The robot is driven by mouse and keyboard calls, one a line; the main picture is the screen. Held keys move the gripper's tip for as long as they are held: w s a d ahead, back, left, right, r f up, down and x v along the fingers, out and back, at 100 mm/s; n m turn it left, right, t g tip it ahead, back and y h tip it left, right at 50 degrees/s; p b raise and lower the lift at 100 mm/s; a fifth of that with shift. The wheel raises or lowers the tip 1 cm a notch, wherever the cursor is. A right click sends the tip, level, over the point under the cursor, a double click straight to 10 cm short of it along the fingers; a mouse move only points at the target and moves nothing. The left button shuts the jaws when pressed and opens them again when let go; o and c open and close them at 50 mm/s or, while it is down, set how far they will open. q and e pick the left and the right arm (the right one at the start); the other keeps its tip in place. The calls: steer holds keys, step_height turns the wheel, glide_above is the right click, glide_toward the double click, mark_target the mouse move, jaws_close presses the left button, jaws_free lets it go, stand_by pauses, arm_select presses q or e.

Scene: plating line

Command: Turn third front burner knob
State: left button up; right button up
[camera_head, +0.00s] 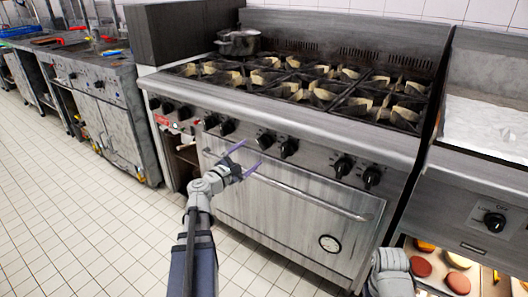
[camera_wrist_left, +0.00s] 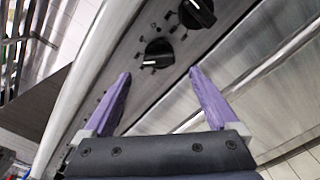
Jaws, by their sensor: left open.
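The range's front panel carries a row of black burner knobs, including a knob pair left of centre (camera_head: 227,126), a middle pair (camera_head: 265,138) and a right pair (camera_head: 343,166). My left gripper (camera_head: 249,156) is open and empty in front of the panel, its purple fingers pointing toward the knobs. In the left wrist view, a black knob (camera_wrist_left: 158,53) with a white mark lies just beyond the gap between the open fingers (camera_wrist_left: 159,75), apart from both. Another knob (camera_wrist_left: 197,13) is above right of it. Which knob counts as third is unclear.
The oven door (camera_head: 290,205) with its long handle is below the panel. A dark pot (camera_head: 238,42) stands on the back left burner. Another appliance with a knob (camera_head: 494,222) is at right, above a tray of food. My right arm shows at the bottom right, without its fingers.

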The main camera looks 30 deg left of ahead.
mark_target(260, 145)
arm_select(q)
steer(key=w, duration=0.7)
steer(key=shift+w+d, duration=0.25)
steer(key=shift+w, duration=0.15)
steer(key=c, duration=1.3)
steer(key=m, duration=0.4)
steer(key=shift+m, duration=0.3)
steer(key=shift+r+m, duration=0.1)
steer(key=shift+m, duration=2.2)
